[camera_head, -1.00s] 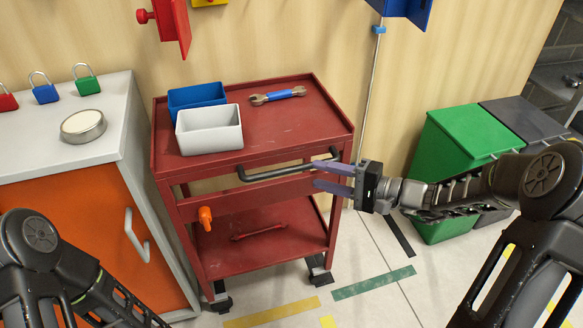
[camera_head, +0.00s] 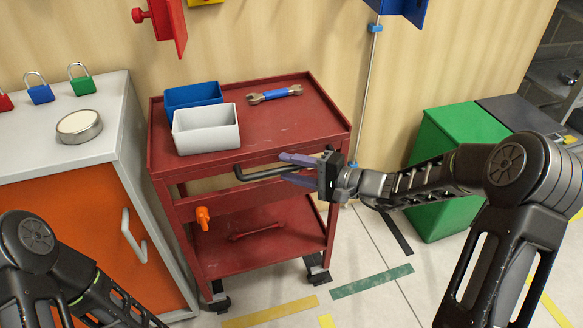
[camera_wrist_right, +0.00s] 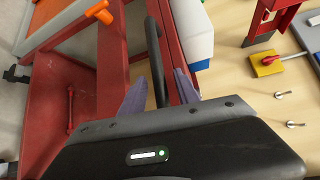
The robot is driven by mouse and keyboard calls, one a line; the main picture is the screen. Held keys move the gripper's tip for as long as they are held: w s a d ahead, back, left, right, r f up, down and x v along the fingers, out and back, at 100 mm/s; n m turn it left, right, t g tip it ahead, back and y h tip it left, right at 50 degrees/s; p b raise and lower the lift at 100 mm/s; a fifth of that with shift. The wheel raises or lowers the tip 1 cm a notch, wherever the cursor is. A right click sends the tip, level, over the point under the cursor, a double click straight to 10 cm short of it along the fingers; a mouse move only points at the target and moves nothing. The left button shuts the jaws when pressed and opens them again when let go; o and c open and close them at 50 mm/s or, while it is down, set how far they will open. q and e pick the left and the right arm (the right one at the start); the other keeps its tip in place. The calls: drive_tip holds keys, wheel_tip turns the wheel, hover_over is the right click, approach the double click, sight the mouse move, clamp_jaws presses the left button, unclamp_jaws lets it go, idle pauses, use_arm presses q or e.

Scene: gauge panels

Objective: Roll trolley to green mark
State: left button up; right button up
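The red trolley (camera_head: 290,128) stands against the wood wall, with a black push handle (camera_head: 262,172) along its front edge. Its casters (camera_head: 318,272) rest on the floor. The green mark (camera_head: 372,282) is a floor strip to the right of the trolley. My right gripper (camera_head: 284,168) is at the right part of the handle. Its fingers are apart, and in the right wrist view the handle bar (camera_wrist_right: 156,65) passes between the two purple fingers. I cannot tell whether they touch it. My left arm shows at the lower left, but its gripper is out of view.
The trolley carries a white bin (camera_head: 206,130), a blue bin (camera_head: 194,95) and a blue-handled wrench (camera_head: 275,94). An orange-fronted cabinet (camera_head: 85,225) stands close on the left. A green box (camera_head: 455,135) stands at right. Yellow tape (camera_head: 270,313) marks the floor in front.

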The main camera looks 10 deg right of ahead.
clamp_jaws()
idle(0.3)
idle(1.1)
